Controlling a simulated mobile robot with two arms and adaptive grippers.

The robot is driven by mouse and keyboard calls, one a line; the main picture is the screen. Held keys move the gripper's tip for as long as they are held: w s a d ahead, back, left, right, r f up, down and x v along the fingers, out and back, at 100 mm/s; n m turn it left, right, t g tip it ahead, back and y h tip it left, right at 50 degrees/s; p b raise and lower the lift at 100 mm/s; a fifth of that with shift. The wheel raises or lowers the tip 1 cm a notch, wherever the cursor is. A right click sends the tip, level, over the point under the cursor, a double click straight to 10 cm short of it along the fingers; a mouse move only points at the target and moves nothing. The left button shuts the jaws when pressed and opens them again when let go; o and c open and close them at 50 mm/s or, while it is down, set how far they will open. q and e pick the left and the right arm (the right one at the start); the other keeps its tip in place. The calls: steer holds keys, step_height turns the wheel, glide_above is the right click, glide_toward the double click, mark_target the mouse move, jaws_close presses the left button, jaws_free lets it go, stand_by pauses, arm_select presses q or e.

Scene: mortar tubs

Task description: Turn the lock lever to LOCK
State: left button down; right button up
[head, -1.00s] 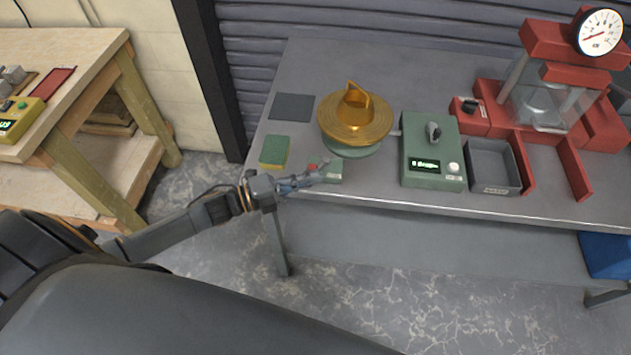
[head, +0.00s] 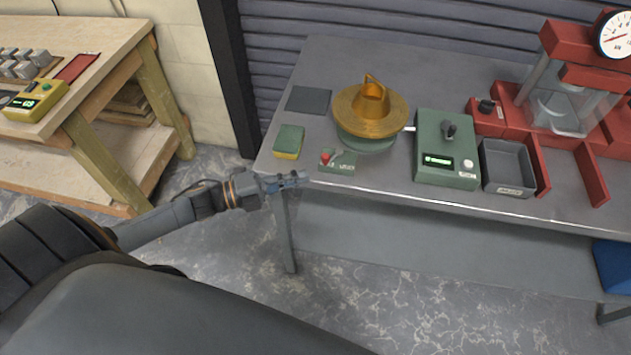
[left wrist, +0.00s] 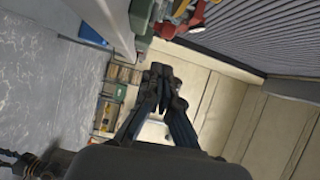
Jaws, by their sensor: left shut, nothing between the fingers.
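The lock lever's small green box (head: 339,163) sits at the table's front edge, in front of the round brass-coloured table (head: 352,125). A red-tipped lever (head: 325,157) shows at the left end of this box. The white lettering on the box is too small to read, so I cannot tell which mark the lever points to. My left gripper (head: 300,180) is shut and empty, in front of the table edge, to the left of and below the box, apart from it. In the left wrist view its fingertips (left wrist: 161,76) meet with nothing between them. My right gripper is out of view.
A green-and-yellow sponge (head: 288,141) and a dark flat plate (head: 309,100) lie left of the brass table. A green control box (head: 428,172), a grey tray (head: 507,168) and a red press (head: 508,108) stand to the right. Open floor lies in front.

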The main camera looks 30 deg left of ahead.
arm_select(q)
step_height(320, 180, down, 5)
steer(key=s+d+n+y, duration=0.1)
steer(key=s+n+y, duration=0.1)
steer(key=n+y, duration=1.1)
steer(key=s+d+n+g, duration=0.4)
steer(key=s+n+g, duration=0.65)
steer(key=s, duration=0.65)
step_height(320, 180, down, 29)
steer(key=s, duration=0.3)
steer(key=s+a+f+g, duration=0.1)
steer(key=s+a+f, duration=0.1)
steer(key=s+f, duration=1.2)
steer(key=shift+s+a+n, duration=0.2)
steer(key=shift+s+n, duration=0.15)
steer(key=shift+s, duration=0.4)
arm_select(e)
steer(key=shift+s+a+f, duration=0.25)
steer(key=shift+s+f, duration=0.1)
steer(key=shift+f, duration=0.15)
